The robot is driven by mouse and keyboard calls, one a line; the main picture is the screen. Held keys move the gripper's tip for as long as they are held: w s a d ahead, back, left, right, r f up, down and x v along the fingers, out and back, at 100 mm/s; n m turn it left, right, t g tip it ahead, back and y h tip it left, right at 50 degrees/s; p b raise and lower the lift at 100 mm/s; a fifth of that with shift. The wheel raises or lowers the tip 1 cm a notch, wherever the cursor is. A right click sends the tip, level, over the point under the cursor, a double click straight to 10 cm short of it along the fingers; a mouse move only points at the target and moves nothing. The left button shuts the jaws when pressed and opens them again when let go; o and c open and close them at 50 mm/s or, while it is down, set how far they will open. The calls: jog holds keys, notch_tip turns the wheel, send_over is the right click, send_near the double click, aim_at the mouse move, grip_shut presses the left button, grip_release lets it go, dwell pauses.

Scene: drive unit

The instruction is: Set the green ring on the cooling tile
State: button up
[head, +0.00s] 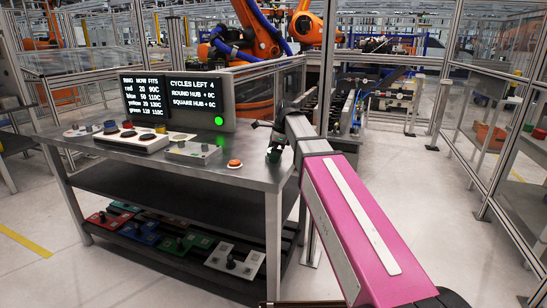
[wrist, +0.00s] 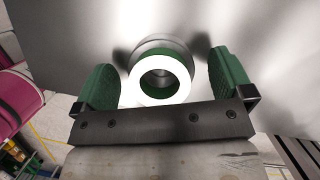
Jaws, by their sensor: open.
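In the wrist view, my gripper (wrist: 165,82) is open, with one green finger on each side of a ring-shaped piece (wrist: 160,80). The piece has a glaring white face and a green inner wall, and it looks like the green ring. Both fingers appear apart from it. A round grey rim shows behind it. In the head view, my gripper (head: 274,143) is low over the right end of the table, and a small dark green shape shows at its tip; I cannot tell ring from finger there. I cannot tell which piece is the cooling tile.
The metal table (head: 255,176) also bears a white block with dark discs (head: 128,141), a grey plate (head: 192,151), an orange button (head: 235,163) and a display (head: 178,101) with a green light. Coloured plates lie on the lower shelf. A fence post stands just beyond my arm.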

jog(key=c, duration=1.3)
